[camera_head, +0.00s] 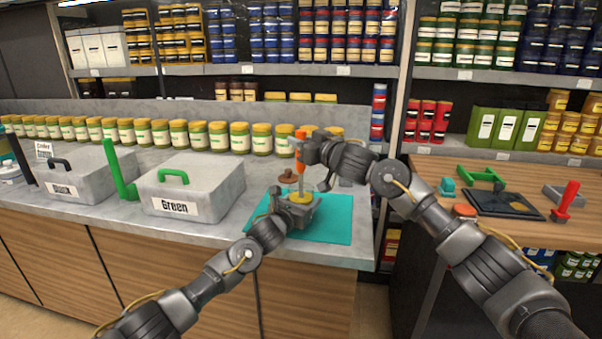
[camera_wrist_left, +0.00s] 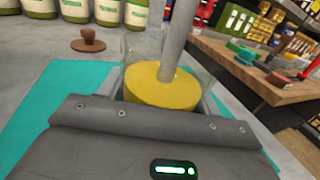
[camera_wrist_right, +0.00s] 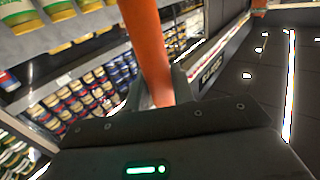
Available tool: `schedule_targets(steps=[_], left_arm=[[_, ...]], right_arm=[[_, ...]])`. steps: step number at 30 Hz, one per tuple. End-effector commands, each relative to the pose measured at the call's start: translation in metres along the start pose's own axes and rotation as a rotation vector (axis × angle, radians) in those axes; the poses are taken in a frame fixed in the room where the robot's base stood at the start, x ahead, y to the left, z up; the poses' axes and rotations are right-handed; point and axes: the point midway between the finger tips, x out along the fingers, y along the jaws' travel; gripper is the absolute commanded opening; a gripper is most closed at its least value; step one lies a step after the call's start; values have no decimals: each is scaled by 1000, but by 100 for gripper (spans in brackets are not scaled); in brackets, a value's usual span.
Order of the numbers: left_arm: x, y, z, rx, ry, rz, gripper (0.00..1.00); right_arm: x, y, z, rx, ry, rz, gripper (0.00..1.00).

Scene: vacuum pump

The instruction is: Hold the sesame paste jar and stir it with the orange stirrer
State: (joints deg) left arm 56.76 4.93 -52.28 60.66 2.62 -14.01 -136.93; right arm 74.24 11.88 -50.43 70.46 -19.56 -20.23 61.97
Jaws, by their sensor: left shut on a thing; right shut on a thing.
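The sesame paste jar (camera_head: 301,198) is a clear jar with yellow paste, standing upright on the teal mat (camera_head: 335,222). Its paste (camera_wrist_left: 160,88) fills the middle of the left wrist view. My left gripper (camera_head: 292,208) is shut on the jar from the near side. The orange stirrer (camera_head: 298,146) stands upright with its grey shaft (camera_wrist_left: 178,42) reaching down into the paste. My right gripper (camera_head: 312,152) is shut around its orange handle (camera_wrist_right: 146,45), above the jar. The shaft's lower tip is hidden in the paste.
A brown knobbed lid (camera_wrist_left: 88,41) lies on the counter behind the mat. Grey boxes labelled Green (camera_head: 190,190) and Black (camera_head: 80,175) stand left. Several jars (camera_head: 200,135) line the counter's back. A wooden table (camera_head: 470,225) with tools stands right.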

Motion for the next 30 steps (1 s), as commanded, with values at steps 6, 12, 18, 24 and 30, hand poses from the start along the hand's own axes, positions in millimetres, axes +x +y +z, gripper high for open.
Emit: schedule_targets(steps=[6,12,18,24,30], left_arm=[[0,-1,-2,0,4,-2,30],[0,-1,-2,0,4,-2,30],[0,-1,-2,0,4,-3,30],[0,-1,-2,0,4,-3,30],[0,-1,-2,0,4,-2,30]], right_arm=[[0,0,-1,0,1,0,0],[1,-1,-1,0,1,-1,0],[8,-8,-1,1,1,-1,0],[10,-10,-1,1,2,0,0],[9,-10,-1,1,1,0,0]])
